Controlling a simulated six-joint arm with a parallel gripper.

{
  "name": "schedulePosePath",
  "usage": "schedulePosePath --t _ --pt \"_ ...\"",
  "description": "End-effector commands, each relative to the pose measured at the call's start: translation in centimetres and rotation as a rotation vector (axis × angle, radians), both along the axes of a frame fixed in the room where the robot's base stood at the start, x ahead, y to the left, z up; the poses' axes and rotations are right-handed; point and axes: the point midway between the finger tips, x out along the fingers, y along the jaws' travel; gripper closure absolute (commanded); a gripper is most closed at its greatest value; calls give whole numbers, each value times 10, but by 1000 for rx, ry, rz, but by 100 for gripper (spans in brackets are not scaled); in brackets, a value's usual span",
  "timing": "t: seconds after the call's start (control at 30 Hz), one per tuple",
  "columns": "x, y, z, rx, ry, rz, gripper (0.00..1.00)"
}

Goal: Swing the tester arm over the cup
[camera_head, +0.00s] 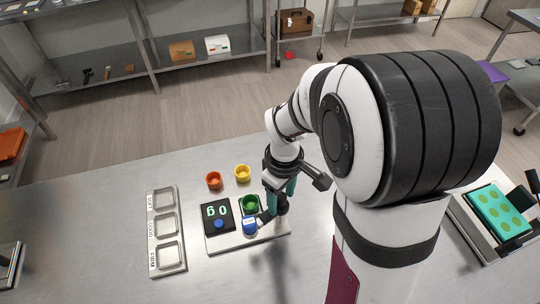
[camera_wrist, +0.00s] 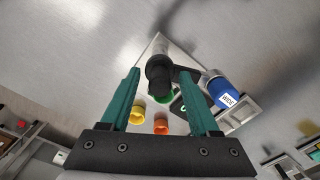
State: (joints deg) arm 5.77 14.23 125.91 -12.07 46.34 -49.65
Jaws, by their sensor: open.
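The tester stands on a pale base plate (camera_head: 236,243) on the table. A green cup (camera_head: 249,203) sits on it, partly hidden in the wrist view (camera_wrist: 165,97). The tester arm appears to run from a black post (camera_head: 282,207) to a blue labelled head (camera_head: 250,226); the head is beside the cup, toward the near edge, not over it. The wrist view shows the blue head (camera_wrist: 226,93) at right and the black post top (camera_wrist: 159,66). My gripper (camera_wrist: 160,74) is open, its teal fingers on either side of the post; contact cannot be told.
A black display (camera_head: 217,212) with green digits and a blue button is left of the green cup. Red (camera_head: 214,181) and yellow (camera_head: 242,172) cups stand behind. A three-compartment tray (camera_head: 152,245) lies left. A teal mould (camera_head: 494,212) is at right. The front table is clear.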

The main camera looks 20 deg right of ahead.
Motion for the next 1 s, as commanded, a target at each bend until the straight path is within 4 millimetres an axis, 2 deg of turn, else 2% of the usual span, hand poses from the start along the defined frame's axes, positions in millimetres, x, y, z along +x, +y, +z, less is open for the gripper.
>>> schedulePosePath --t 0.13,0.47,0.77,1.0 --pt "0 0 0 0 0 0 40" --pt "0 0 1 0 0 0 99" --pt "0 0 1 0 0 -8 100" --pt "0 0 1 0 0 -99 100"
